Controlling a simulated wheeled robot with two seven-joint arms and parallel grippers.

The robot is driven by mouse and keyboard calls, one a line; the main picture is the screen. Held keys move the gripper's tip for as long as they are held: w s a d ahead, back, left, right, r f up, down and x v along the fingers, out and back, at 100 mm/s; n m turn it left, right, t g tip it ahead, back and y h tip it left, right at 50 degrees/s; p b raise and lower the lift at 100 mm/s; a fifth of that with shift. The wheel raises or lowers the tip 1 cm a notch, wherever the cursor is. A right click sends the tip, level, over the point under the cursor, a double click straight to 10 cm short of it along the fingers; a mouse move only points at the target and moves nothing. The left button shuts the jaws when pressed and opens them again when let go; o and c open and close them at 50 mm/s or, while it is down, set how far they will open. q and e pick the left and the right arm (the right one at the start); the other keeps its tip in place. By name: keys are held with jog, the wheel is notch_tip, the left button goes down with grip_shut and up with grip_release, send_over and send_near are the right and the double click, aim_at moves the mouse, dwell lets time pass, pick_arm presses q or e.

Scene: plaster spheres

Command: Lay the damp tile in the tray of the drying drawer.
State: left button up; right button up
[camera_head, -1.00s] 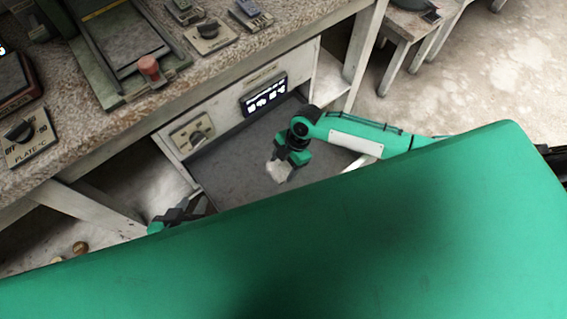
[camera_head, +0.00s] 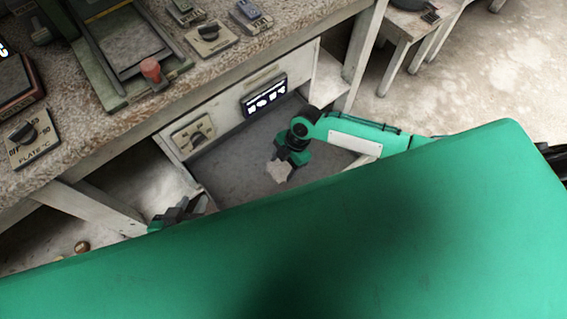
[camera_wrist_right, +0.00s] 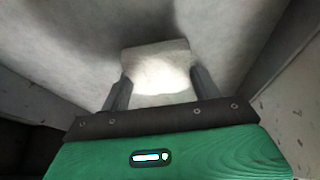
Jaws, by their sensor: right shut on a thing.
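The damp tile (camera_head: 280,171) is a small pale square piece. My right gripper (camera_head: 287,163) is shut on it, over the grey tray of the open drying drawer (camera_head: 232,172). In the right wrist view the tile (camera_wrist_right: 158,72) sits between the two fingers of my right gripper (camera_wrist_right: 160,90), with the grey tray floor (camera_wrist_right: 70,45) beyond it. I cannot tell whether the tile touches the tray floor. My left gripper (camera_head: 185,212) is at the drawer's front left corner, partly hidden by my green body; its jaws are unclear.
Above is a stone worktop (camera_head: 130,122) with a green press with a red knob (camera_head: 151,70) and a plate dial (camera_head: 31,138). A wooden stool (camera_head: 408,25) stands at the back right.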

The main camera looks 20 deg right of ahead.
jog(key=shift+f+b, duration=0.35)
jog(key=shift+f, duration=0.3)
dwell(0.4)
jog(key=o, duration=1.1)
jog(key=shift+r, duration=0.1)
jog(key=shift+r+p, duration=1.9)
jog(key=shift+p, duration=0.15)
